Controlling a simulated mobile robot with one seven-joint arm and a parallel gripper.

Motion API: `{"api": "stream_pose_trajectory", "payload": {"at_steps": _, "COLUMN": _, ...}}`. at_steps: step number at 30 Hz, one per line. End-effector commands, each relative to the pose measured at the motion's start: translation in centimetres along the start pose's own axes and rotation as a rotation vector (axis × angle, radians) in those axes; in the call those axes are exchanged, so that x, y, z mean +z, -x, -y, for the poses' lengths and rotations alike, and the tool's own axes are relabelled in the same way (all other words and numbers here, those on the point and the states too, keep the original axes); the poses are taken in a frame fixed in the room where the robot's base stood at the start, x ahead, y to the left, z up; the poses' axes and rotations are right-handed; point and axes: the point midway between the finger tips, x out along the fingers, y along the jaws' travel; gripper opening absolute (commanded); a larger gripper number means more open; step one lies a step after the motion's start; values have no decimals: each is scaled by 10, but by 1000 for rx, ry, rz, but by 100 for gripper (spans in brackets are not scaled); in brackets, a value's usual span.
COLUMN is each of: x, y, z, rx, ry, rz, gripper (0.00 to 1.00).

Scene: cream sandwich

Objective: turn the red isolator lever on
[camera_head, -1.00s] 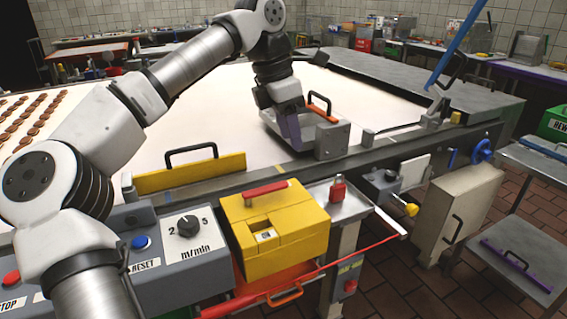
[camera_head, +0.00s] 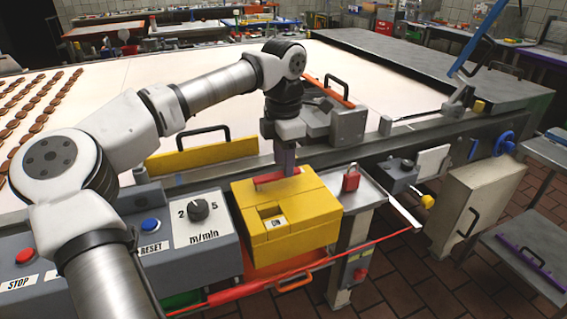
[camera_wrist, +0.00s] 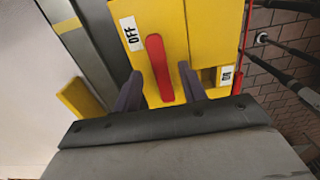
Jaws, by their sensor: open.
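The yellow isolator box (camera_head: 290,228) stands in front of the conveyor, and it also shows in the wrist view (camera_wrist: 210,30). Its red lever (camera_head: 272,179) lies along the top rear of the box. In the wrist view the red lever (camera_wrist: 158,62) lies beside the OFF label (camera_wrist: 131,33); an ON label (camera_wrist: 227,75) sits in a recess to the right. My gripper (camera_head: 285,168) is open, pointing down at the lever. In the wrist view my gripper's fingers (camera_wrist: 161,80) stand on either side of the lever, with gaps to it.
A grey control panel (camera_head: 200,232) with a knob and buttons is left of the box. A yellow plate with a black handle (camera_head: 202,155) stands behind it. A red padlock-like piece (camera_head: 351,180) is to the right. A long red rod (camera_head: 330,258) runs below the box.

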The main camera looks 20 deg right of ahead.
Motion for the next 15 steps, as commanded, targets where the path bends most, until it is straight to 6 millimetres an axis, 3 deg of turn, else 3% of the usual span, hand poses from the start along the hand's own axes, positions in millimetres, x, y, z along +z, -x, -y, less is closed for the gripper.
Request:
{"api": "stream_pose_trajectory", "payload": {"at_steps": 6, "x": 0, "y": -16, "z": 0, "rx": -1, "ry": -1, "rz": 1, "gripper": 42}}
{"api": "stream_pose_trajectory", "payload": {"at_steps": 15, "x": 0, "y": -17, "z": 0, "rx": 0, "ry": -1, "rz": 1, "gripper": 39}}
